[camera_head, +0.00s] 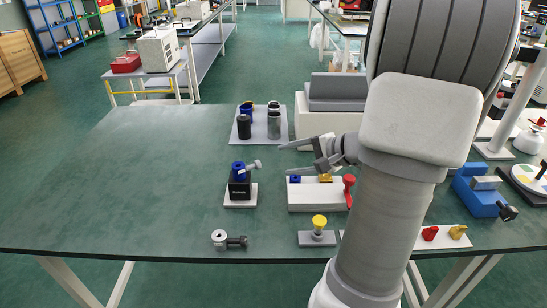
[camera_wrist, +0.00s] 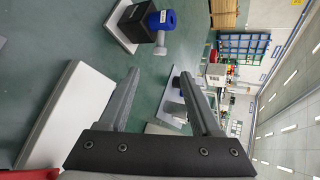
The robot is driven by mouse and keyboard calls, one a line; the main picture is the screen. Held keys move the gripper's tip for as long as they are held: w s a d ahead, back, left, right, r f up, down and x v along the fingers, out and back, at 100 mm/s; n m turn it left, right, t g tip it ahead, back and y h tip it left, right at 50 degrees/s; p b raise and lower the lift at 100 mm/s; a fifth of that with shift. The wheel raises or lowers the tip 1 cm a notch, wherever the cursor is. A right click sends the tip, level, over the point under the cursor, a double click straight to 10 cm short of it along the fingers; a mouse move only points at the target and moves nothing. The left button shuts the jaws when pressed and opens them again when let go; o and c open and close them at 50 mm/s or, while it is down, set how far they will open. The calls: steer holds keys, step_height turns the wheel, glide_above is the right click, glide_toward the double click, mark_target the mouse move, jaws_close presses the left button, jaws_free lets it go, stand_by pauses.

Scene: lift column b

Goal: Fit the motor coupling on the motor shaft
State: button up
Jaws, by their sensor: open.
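A black box-shaped unit (camera_head: 240,189) with a label stands on a white plate, left of centre on the table. A blue round part (camera_head: 238,168) sits on its top, with a grey knobbed rod (camera_head: 254,165) sticking out to the right. The unit (camera_wrist: 132,24) also shows at the top of the wrist view. A silver ring-like piece with a dark stub (camera_head: 220,238) lies at the front edge. I cannot tell which part is the coupling or shaft. My gripper (camera_head: 287,159) is open and empty, pointing left above the table, right of the unit; its fingers (camera_wrist: 160,74) are spread.
A white block (camera_head: 317,198) with blue, yellow and red parts is below my gripper. A grey tray (camera_head: 259,137) with several cylinders stands behind. A yellow knob on a grey base (camera_head: 318,224) is in front. The table's left side (camera_head: 120,190) is clear.

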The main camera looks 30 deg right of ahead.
steer(key=p+v, duration=0.1)
steer(key=v, duration=0.6)
steer(key=shift+s, duration=0.15)
steer(key=shift+d+r, duration=0.1)
